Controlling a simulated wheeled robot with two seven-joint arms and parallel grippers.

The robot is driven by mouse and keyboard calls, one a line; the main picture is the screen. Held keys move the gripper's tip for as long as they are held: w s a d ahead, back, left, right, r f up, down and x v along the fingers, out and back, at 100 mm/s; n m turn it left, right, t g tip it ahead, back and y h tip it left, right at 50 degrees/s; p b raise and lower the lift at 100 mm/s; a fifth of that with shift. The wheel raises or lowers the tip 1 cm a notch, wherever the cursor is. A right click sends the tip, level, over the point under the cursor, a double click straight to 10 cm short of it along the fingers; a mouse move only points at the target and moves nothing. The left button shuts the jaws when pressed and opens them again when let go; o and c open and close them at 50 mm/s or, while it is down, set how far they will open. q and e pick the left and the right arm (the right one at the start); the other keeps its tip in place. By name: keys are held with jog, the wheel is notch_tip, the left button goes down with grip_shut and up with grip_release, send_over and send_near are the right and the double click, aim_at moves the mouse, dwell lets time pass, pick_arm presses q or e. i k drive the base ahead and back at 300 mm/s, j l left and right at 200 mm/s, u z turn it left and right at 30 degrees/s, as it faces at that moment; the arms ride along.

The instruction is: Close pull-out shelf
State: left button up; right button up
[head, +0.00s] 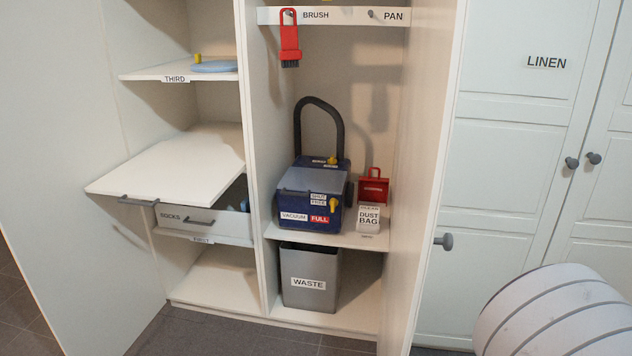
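The white pull-out shelf (172,166) sticks out of the left part of the cabinet, above the socks drawer. It is a flat bare board with a grey handle (138,201) on its front edge. Its front reaches past the shelves above and below it. Neither of my grippers is in the head view. Only a rounded pale grey part, probably one of my arm links, shows at the lower right.
The socks drawer (203,222) sits just under the board. The third shelf (160,73) above holds a blue round item (215,67). A vacuum (312,195), dust bag box (369,219) and waste bin (309,278) stand in the middle bay. Linen doors (508,165) are at right.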

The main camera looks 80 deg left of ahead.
aim_at(192, 172)
jog(key=u, duration=3.9)
